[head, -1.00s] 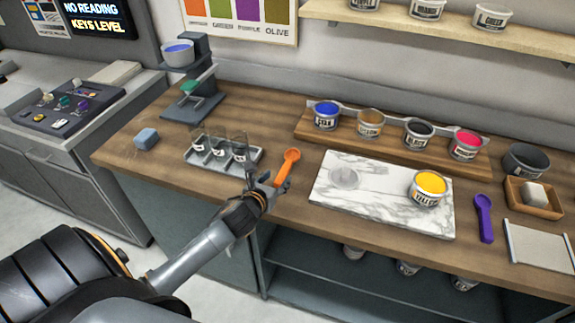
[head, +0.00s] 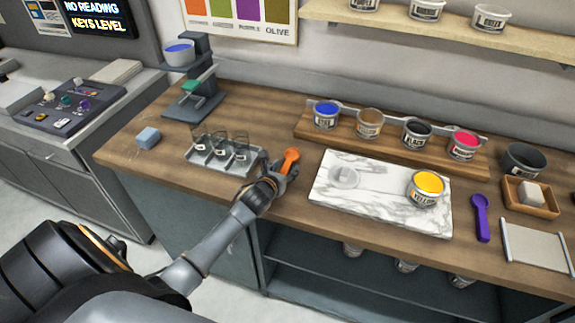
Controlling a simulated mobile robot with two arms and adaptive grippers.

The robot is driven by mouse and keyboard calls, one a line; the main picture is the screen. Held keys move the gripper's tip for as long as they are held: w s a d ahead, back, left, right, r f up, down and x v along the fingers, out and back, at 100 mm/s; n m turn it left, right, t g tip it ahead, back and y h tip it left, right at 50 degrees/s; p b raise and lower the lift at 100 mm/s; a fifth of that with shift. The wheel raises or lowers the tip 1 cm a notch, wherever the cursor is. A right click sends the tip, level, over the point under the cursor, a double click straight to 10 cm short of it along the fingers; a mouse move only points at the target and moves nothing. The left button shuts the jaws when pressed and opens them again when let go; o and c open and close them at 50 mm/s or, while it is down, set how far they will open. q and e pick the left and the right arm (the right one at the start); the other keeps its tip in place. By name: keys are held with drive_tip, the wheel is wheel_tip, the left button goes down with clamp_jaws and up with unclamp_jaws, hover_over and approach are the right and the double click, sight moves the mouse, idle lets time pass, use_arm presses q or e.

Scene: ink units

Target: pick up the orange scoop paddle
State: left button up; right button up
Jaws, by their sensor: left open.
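The orange scoop paddle (head: 291,155) lies on the wooden counter between the grey tray of small glasses and the marble slab. Its round end shows; its handle is mostly hidden behind my left gripper. My left gripper (head: 279,168) is open at the paddle, with its fingers around or just over the handle; I cannot tell whether they touch it. My right gripper is not in view.
The grey tray (head: 199,163) with small glasses stands close left of my gripper. The marble slab (head: 326,194) with a yellow ink tub (head: 424,189) lies to the right. A purple scoop (head: 481,218) and a wooden box (head: 531,204) are further right.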

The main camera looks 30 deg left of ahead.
use_arm(q)
clamp_jaws()
drive_tip(key=shift+r, duration=0.1)
drive_tip(key=shift+r, duration=0.25)
wheel_tip(320, 180, up, 2)
drive_tip(key=shift+r+b, duration=0.1)
drive_tip(key=shift+b, duration=0.45)
drive_tip(key=s+r, duration=0.4)
drive_tip(key=r, duration=0.1)
drive_tip(key=shift+s+d+r, duration=0.1)
drive_tip(key=shift+s+r, duration=0.05)
drive_tip(key=a+r+b+v, duration=0.1)
drive_tip(key=a+b+v, duration=0.1)
drive_tip(key=v, duration=0.8)
drive_tip(key=shift+s+d, duration=0.3)
drive_tip(key=shift+d, duration=0.1)
